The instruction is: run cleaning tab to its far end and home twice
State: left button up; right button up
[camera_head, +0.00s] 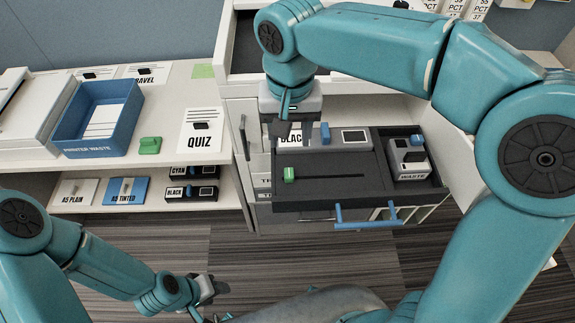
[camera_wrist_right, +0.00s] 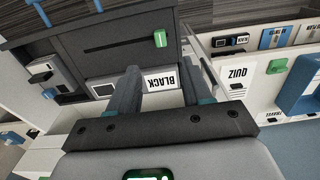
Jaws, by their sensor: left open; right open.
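The green cleaning tab (camera_head: 289,174) stands at the left end of a long dark slot in the top of a dark pulled-out unit (camera_head: 330,185). The tab also shows in the right wrist view (camera_wrist_right: 160,39), at the right end of the slot there. My right gripper (camera_head: 283,128) is open above the back left of the unit, apart from the tab. In the right wrist view its open fingers (camera_wrist_right: 160,78) frame a box labelled BLACK (camera_wrist_right: 161,80); contact with it cannot be told. My left gripper (camera_head: 207,290) is open and empty, low at the front left.
A blue handle (camera_head: 375,222) runs along the unit's front. A grey WASTE box (camera_head: 408,160) sits at its right. On the left shelf are a blue PRINTER WASTE tray (camera_head: 70,135), a green block (camera_head: 150,146) and a QUIZ sheet (camera_head: 200,132). The floor in front is clear.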

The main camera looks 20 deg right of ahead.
aim_at(290, 173)
jog(key=f, duration=1.3)
jog(key=shift+w+d, duration=0.1)
jog(key=shift+w, duration=0.25)
jog(key=shift+s+r, duration=0.15)
jog(key=shift+s, duration=0.1)
jog(key=shift+w, duration=0.25)
jog(key=c, duration=0.8)
grip_shut()
jog(key=shift+s+d, duration=0.1)
jog(key=shift+s, duration=0.05)
